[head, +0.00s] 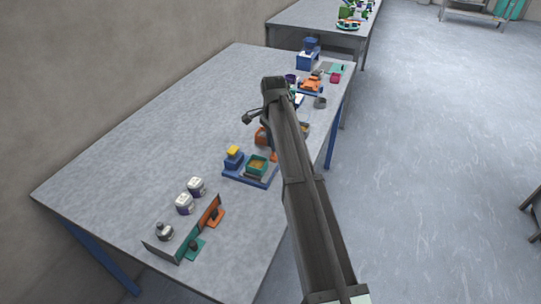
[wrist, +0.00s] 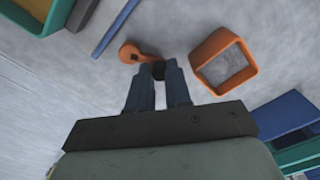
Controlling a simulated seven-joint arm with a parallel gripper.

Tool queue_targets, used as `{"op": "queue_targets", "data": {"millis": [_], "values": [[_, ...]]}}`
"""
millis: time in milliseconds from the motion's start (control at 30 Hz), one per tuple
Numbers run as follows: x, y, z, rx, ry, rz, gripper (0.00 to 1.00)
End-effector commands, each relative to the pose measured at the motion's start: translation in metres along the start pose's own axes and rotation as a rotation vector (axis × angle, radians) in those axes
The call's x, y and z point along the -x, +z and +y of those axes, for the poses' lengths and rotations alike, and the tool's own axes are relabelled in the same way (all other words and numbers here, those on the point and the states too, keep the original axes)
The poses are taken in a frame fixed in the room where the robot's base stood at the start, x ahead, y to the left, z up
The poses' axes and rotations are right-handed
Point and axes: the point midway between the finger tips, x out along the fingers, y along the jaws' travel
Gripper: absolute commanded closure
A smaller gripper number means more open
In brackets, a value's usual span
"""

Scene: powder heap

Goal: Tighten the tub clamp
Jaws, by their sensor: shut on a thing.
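In the wrist view, my gripper (wrist: 160,74) is shut on the dark knob (wrist: 158,70) of a small orange lever (wrist: 133,52), which looks like the tub clamp. The lever lies close to a blue bar (wrist: 115,28), and its other end is round with a dark centre. At the top left is part of the teal tub (wrist: 62,15), holding tan powder. My arm hides my fingertips there.
An orange square open cup (wrist: 253,70) stands right of the fingers in the wrist view. An orange toy truck (head: 313,83) and a blue device (head: 308,60) stand farther back.

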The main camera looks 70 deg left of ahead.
Motion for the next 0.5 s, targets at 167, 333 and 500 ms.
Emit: {"op": "queue_targets", "data": {"millis": [167,333,500], "values": [[-0.0001,-0.0005,0.0010,-0.013,0.002,0.000,1.00],[-0.0001,-0.0009,0.0014,-0.026,0.002,0.000,1.00],[-0.0002,-0.0049,0.0048,-0.159,0.002,0.000,1.00]]}}
